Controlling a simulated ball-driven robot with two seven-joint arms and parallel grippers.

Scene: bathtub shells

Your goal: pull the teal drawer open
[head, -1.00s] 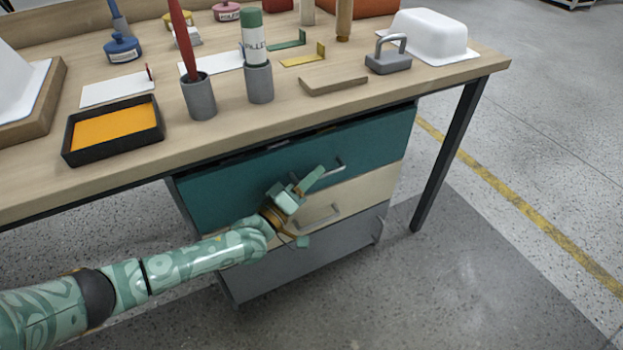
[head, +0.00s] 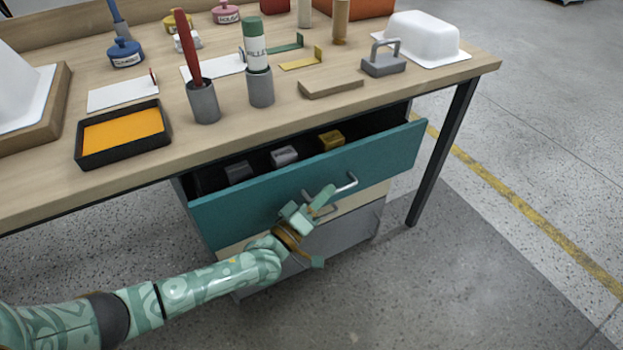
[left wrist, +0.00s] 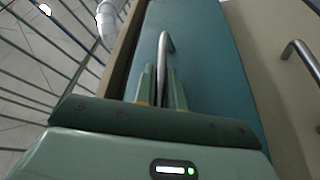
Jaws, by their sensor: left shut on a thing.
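The teal drawer (head: 270,185) is the top one under the workbench and stands partly open. Inside it several small blocks show, among them a yellow one (head: 331,140) and a light grey one (head: 284,155). Its metal handle (head: 347,186) is on the front; in the left wrist view the handle (left wrist: 165,55) runs down between my fingers. My left gripper (head: 326,200) is shut on the handle, as the left wrist view also shows its fingers (left wrist: 161,88) on either side of the bar. My right gripper is not in view.
Below are a cream drawer (head: 364,199) and a grey drawer (head: 345,240), both shut. The bench top (head: 240,125) carries a black tray with orange (head: 124,133), grey cups, a grey-handled block (head: 383,64) and a white shell (head: 424,38). A dark table leg (head: 440,155) stands at right.

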